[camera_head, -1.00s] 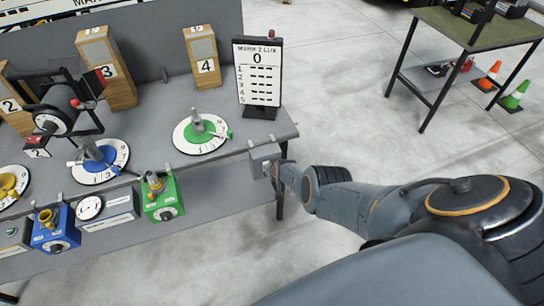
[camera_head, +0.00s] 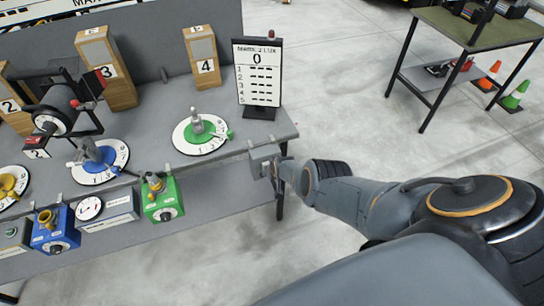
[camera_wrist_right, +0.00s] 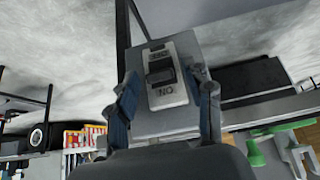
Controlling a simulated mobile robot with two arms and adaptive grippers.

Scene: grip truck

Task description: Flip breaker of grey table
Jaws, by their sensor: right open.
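The grey table (camera_head: 225,170) has a grey breaker box (camera_head: 262,153) at its right front corner. In the right wrist view the breaker shows a pale plate with a dark rocker switch (camera_wrist_right: 161,71) and a label at each end. The label nearer my gripper looks like ON upside down; the far one is hard to read. My right gripper (camera_head: 275,167) is at the box. In its wrist view the open fingers (camera_wrist_right: 165,97) stand on either side of the box's near part, with nothing gripped. Whether they touch it I cannot tell. My left gripper is out of view.
A MARK 2 LUX sign (camera_head: 258,72) stands behind the breaker. A green numbered dial (camera_head: 200,134), a green box (camera_head: 163,200) and a blue box (camera_head: 55,230) are to the left. A green-topped table (camera_head: 478,28) stands far right; floor between is clear.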

